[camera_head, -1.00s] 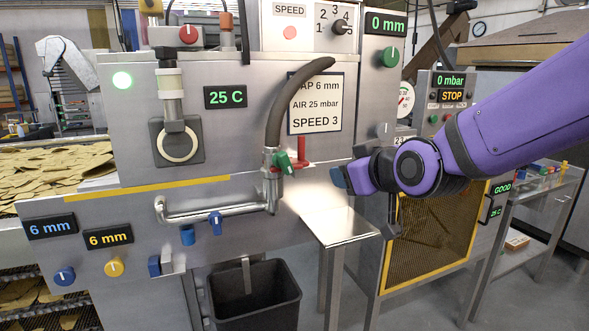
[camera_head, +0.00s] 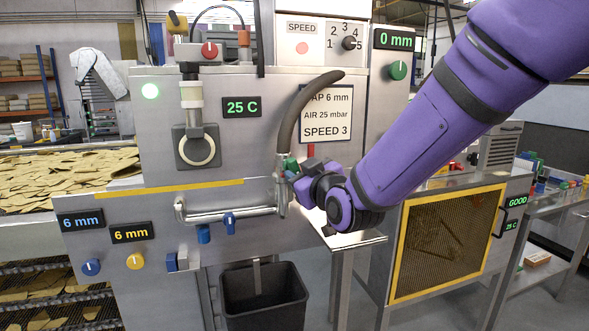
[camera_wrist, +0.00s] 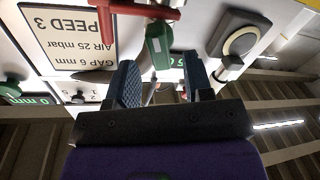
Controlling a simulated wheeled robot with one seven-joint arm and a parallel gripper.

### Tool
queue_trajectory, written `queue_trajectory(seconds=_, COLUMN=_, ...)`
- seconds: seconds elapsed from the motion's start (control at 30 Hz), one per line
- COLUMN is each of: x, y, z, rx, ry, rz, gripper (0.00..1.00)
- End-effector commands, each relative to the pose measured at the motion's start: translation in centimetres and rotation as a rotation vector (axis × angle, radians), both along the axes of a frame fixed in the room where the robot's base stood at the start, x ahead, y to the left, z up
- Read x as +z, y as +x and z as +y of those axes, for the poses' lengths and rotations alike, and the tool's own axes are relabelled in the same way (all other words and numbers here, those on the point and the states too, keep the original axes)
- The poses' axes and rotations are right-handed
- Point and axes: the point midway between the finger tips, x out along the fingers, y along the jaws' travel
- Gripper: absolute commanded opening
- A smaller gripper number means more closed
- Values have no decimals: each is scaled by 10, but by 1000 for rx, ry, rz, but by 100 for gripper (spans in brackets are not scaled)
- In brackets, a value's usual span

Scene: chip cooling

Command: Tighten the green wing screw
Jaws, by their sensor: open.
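The green wing screw (camera_wrist: 158,44) shows in the wrist view just beyond my open fingers, roughly in line with the gap between them. In the head view the wing screw (camera_head: 290,165) is at the pipe joint under the dark hose, partly hidden by my gripper (camera_head: 299,178). In the wrist view my gripper (camera_wrist: 163,80) has its two dark ribbed fingers apart, with nothing clearly held. I cannot tell whether a finger touches the screw.
A red handle (camera_wrist: 118,9) lies close beside the screw. The dark hose (camera_head: 290,118) curves up from the joint, and a metal pipe (camera_head: 232,216) runs left with a blue valve (camera_head: 230,222). A metal shelf (camera_head: 360,242) and a black bin (camera_head: 264,297) are below.

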Motion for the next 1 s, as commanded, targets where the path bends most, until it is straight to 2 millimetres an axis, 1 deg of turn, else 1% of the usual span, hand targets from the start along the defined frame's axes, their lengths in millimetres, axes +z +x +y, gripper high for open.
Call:
queue_trajectory(seconds=0.03, x=0, y=8, z=4, rx=0, ry=0, rz=0, gripper=47)
queue_trajectory(seconds=0.1, x=-1, y=17, z=8, rx=1, ry=0, rz=0, gripper=47)
queue_trajectory(seconds=0.3, x=0, y=34, z=15, rx=0, ry=0, rz=0, gripper=47)
queue_trajectory(seconds=0.43, x=0, y=38, z=17, rx=0, ry=1, rz=0, gripper=47)
queue_trajectory(seconds=0.67, x=0, y=38, z=17, rx=0, ry=1, rz=0, gripper=47)
queue_trajectory(seconds=0.77, x=0, y=38, z=17, rx=0, ry=1, rz=0, gripper=26)
queue_trajectory(seconds=0.8, x=0, y=38, z=17, rx=0, ry=1, rz=0, gripper=17)
queue_trajectory(seconds=0.87, x=0, y=38, z=17, rx=0, ry=1, rz=0, gripper=3)
queue_trajectory(seconds=0.9, x=0, y=38, z=17, rx=0, ry=1, rz=0, gripper=0)
queue_trajectory(seconds=1.0, x=0, y=38, z=17, rx=0, ry=2, rz=1, gripper=0)
